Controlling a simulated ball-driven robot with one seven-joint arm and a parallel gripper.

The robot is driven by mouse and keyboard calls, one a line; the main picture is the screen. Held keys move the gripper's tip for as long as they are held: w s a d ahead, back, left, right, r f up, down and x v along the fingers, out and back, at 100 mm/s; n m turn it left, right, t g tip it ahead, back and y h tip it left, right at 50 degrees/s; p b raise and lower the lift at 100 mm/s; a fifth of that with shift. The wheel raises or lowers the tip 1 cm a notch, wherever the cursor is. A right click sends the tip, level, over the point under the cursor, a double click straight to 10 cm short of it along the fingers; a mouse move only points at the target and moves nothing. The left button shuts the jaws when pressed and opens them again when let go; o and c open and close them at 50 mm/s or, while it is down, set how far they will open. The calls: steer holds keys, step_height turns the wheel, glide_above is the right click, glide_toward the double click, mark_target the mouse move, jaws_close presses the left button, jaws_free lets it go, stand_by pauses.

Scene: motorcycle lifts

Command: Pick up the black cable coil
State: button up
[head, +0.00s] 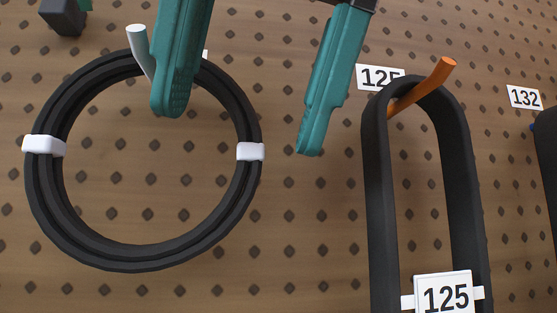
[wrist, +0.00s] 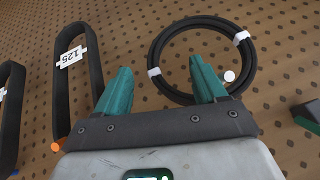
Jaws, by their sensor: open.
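The black cable coil (head: 140,258) hangs on a white peg (head: 140,50) at the left of the head view, with white bands around its sides. In the wrist view the coil (wrist: 200,21) is at upper right, and the peg's round end (wrist: 229,76) shows inside the ring. My gripper (head: 242,130) is open and empty, with teal fingers. In both views one finger overlaps the coil and its opening, and the other lies outside the ring, so part of the coil's side appears between them. The wrist view shows both fingertips (wrist: 159,66). Whether they touch the coil cannot be told.
The brown pegboard fills the background. A long black belt (head: 375,180) with a 125 tag (head: 445,293) hangs on an orange peg (head: 425,86), right of my gripper in the head view. Another dark item (head: 547,150) hangs at the far right edge, near a 132 label (head: 524,97).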

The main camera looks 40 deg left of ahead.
mark_target(228, 172)
steer(key=b+x, duration=0.1)
steer(key=x, duration=0.3)
steer(key=shift+a+f+b, duration=0.1)
steer(key=shift+f+b, duration=0.25)
steer(key=shift+w+a+f, duration=0.1)
steer(key=shift+a+f, duration=0.1)
steer(key=shift+a, duration=0.05)
steer(key=shift+r, duration=0.1)
steer(key=shift+c, duration=0.2)
steer(key=c, duration=1.2)
